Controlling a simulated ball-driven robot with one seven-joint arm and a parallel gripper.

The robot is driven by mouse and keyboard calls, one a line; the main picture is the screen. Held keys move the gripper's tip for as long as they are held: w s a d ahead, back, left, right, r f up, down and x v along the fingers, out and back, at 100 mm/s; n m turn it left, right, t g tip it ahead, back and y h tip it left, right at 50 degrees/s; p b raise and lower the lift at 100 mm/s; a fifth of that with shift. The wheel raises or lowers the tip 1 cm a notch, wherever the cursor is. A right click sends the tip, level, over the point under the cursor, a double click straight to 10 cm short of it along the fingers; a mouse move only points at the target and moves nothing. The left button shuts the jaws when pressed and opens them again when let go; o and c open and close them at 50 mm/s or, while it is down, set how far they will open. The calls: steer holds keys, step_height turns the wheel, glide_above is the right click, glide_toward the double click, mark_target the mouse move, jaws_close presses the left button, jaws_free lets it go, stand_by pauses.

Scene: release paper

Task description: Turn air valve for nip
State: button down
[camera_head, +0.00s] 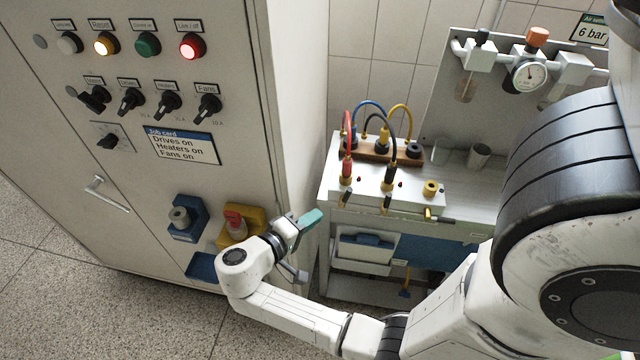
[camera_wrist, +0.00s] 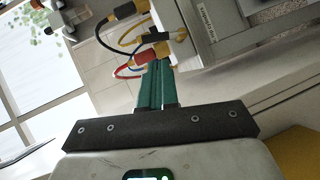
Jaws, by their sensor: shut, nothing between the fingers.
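A bench unit (camera_head: 455,189) stands right of the cabinet, with brass fittings and small lever-like parts on its front. I cannot tell which part is the nip air valve. Red, blue, black and yellow hoses (camera_head: 371,106) loop above it; their coloured plugs (camera_wrist: 152,52) show in the wrist view. On the back panel is an air set with a gauge (camera_head: 529,74), an orange knob (camera_head: 537,37) and a "6 bar" sign (camera_head: 590,31). My gripper (camera_head: 316,214) is shut and empty, left of the bench unit and in front of the cabinet's right edge. Its teal fingers (camera_wrist: 157,64) point toward the plugs in the wrist view.
A grey cabinet (camera_head: 235,95) at left carries lit buttons, black rotary switches (camera_head: 168,103) and a job card (camera_head: 183,146). Blue (camera_head: 187,218) and yellow (camera_head: 258,216) holders sit low on its front, close to my gripper. The speckled floor (camera_head: 60,260) is clear at lower left.

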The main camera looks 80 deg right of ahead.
mark_target(346, 195)
steer(key=s+d+g+p, duration=0.1)
steer(key=s+d, duration=0.3)
steer(key=d, duration=0.4)
steer(key=shift+d+r+m+h+p, duration=0.3)
steer(key=shift+m+p, duration=0.1)
steer(key=shift+p, duration=0.4)
